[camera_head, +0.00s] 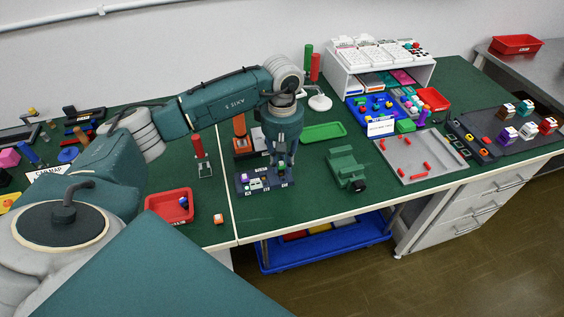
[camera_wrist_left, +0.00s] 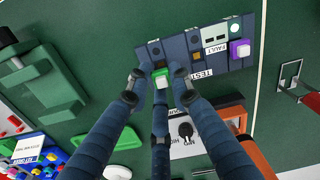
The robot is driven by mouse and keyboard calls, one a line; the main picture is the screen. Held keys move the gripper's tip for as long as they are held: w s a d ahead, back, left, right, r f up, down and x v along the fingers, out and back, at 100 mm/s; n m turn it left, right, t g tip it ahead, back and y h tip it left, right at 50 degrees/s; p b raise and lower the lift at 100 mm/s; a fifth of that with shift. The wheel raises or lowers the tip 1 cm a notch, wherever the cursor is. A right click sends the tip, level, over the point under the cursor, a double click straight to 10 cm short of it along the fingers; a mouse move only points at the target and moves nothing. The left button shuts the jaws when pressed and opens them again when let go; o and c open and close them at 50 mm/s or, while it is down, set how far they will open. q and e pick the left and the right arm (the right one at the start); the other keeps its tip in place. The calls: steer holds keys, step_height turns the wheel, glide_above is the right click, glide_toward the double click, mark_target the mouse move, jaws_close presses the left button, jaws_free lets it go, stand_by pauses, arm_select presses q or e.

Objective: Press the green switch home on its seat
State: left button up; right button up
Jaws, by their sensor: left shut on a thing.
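The green switch (camera_wrist_left: 161,76), a small green block with a pale top, is between the fingers of my left gripper (camera_wrist_left: 158,84) in the wrist view. The gripper is shut on it. In the head view my left gripper (camera_head: 281,172) points down over the right part of the dark test plate (camera_head: 262,189). The plate (camera_wrist_left: 212,66) has labels reading FAULT and TEST, dark square seats and a purple switch (camera_wrist_left: 240,49). The switch's underside and its seat are hidden, so I cannot tell how deep it sits. My right gripper is not in view.
A green vise-like machine (camera_head: 346,168) stands right of the plate. A red bin (camera_head: 169,196) and a stand with a red handle (camera_head: 201,160) are to the left. A green tray (camera_head: 323,133) lies behind. The mat in front of the vise is bare.

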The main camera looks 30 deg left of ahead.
mark_target(281, 162)
arm_select(q)
steer(key=shift+f, duration=0.15)
steer(key=shift+a+f+b, duration=0.15)
steer(key=shift+f+b, duration=0.6)
steer(key=o, duration=0.9)
steer(key=shift+s, duration=0.1)
steer(key=shift+r, duration=4.1)
